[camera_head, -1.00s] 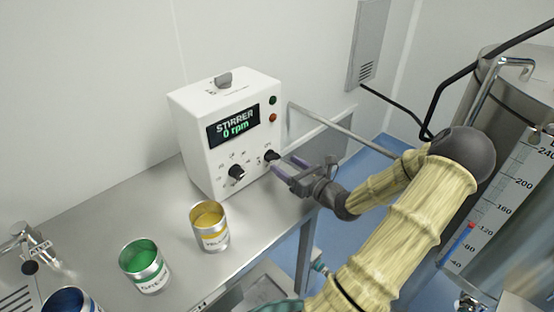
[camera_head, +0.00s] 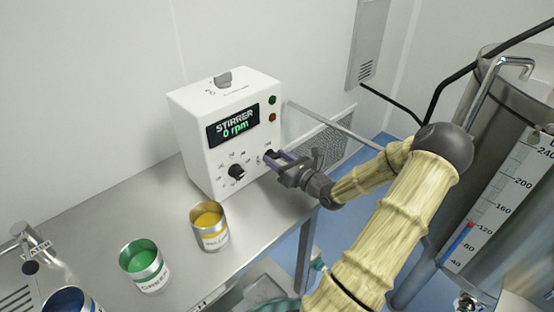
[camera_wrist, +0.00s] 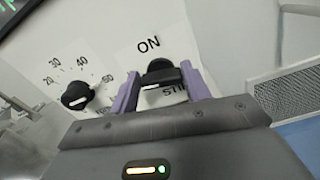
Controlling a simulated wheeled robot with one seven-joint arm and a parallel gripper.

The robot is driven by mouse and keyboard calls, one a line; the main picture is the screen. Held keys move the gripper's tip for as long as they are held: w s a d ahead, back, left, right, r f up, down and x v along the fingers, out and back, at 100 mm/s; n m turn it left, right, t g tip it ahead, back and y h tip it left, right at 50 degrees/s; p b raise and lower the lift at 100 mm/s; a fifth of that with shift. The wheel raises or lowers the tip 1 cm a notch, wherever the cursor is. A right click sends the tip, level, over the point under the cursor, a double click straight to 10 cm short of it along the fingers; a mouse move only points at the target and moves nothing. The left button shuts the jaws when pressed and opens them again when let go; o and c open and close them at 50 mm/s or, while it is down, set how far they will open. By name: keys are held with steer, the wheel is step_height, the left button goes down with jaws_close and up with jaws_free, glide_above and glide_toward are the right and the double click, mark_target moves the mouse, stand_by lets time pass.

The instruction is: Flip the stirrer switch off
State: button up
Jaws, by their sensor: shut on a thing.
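The white stirrer box (camera_head: 205,155) stands on the steel table, and its display (camera_head: 234,126) reads "STIRRER 0 rpm". The black stirrer switch (camera_wrist: 163,76) is a rotary knob with a white mark, below the word "ON" in the wrist view. My gripper (camera_head: 277,160) is at the lower right of the box front. Its purple fingers stand on either side of the switch, and it is shut on the switch (camera_head: 268,153). Part of the label under the switch is hidden.
A dial knob (camera_head: 236,171) with numbers sits left of the switch; it also shows in the wrist view (camera_wrist: 77,96). Yellow (camera_head: 209,226) and green (camera_head: 145,266) paint cans stand on the table (camera_head: 110,215) in front. A steel tank (camera_head: 505,150) stands at the right.

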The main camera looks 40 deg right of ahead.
steer(key=shift+o, duration=0.2)
steer(key=shift+a+n, duration=0.15)
steer(key=shift+n, duration=1.15)
steer(key=o, duration=1)
steer(key=shift+s, duration=0.1)
steer(key=shift+c, duration=0.2)
steer(key=s+d+b, duration=0.1)
steer(key=s, duration=1.6)
steer(key=shift+s, duration=0.2)
